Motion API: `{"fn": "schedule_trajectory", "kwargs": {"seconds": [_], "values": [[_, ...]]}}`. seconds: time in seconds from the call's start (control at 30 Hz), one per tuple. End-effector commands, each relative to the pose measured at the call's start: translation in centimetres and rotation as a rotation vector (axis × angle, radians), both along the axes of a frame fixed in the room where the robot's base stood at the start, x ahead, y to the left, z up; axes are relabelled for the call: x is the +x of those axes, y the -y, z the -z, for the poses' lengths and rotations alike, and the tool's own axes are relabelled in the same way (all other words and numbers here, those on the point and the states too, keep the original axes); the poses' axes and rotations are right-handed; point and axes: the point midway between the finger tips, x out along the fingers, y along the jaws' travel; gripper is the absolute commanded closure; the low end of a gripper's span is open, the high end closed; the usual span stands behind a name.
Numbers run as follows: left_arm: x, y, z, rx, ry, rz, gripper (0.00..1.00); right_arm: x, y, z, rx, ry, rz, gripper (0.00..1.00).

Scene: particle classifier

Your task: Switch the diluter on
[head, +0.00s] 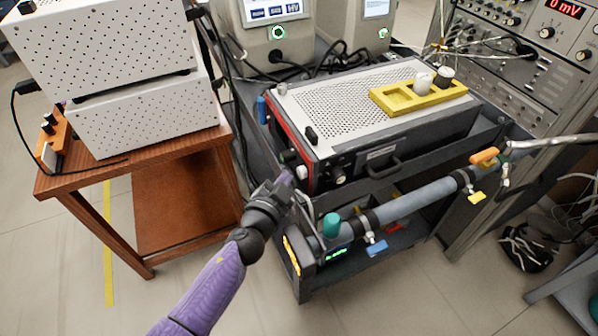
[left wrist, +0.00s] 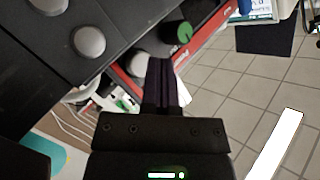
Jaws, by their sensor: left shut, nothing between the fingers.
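The likely diluter is a grey box (head: 345,110) with a perforated top and a red edge, standing on the cart; I see no label naming it. Its dark front panel (head: 375,158) carries knobs. In the left wrist view a round green control (left wrist: 178,36) with a pale mark sits by the red strip (left wrist: 130,88), and pale round knobs (left wrist: 88,41) stand to its left. My left gripper (head: 288,183) is shut and empty at the left end of the front panel. Its closed fingertips (left wrist: 163,66) appear just below the green control; whether they touch it, I cannot tell. My right gripper is not in view.
A yellow tray (head: 385,97) with small caps lies on the box. A grey tube (head: 415,197) with coloured valves runs in front of the panel, close to my gripper. A wooden table (head: 180,150) with white perforated boxes stands left. An instrument rack (head: 520,65) stands right.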

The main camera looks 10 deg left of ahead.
Motion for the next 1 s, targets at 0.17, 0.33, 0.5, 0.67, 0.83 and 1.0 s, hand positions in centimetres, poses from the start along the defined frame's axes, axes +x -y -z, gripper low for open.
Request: {"fn": "schedule_trajectory", "kwargs": {"seconds": [0.17,0.33,0.5,0.67,0.83,1.0], "values": [[0.00,0.00,0.00,0.000,0.000,0.000,1.00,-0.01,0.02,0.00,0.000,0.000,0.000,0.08],[0.15,0.19,0.01,-0.001,0.000,0.000,1.00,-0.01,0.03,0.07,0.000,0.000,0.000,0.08],[0.46,0.72,0.01,-0.002,0.000,0.000,1.00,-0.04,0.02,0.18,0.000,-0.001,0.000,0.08],[0.46,0.73,-0.02,-0.001,0.000,0.000,1.00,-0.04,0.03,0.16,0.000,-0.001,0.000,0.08],[0.48,0.73,-0.02,0.000,0.000,0.000,1.00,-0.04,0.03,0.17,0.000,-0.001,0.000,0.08],[0.57,0.88,-0.01,-0.001,0.000,0.000,1.00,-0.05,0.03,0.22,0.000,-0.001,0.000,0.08]]}}
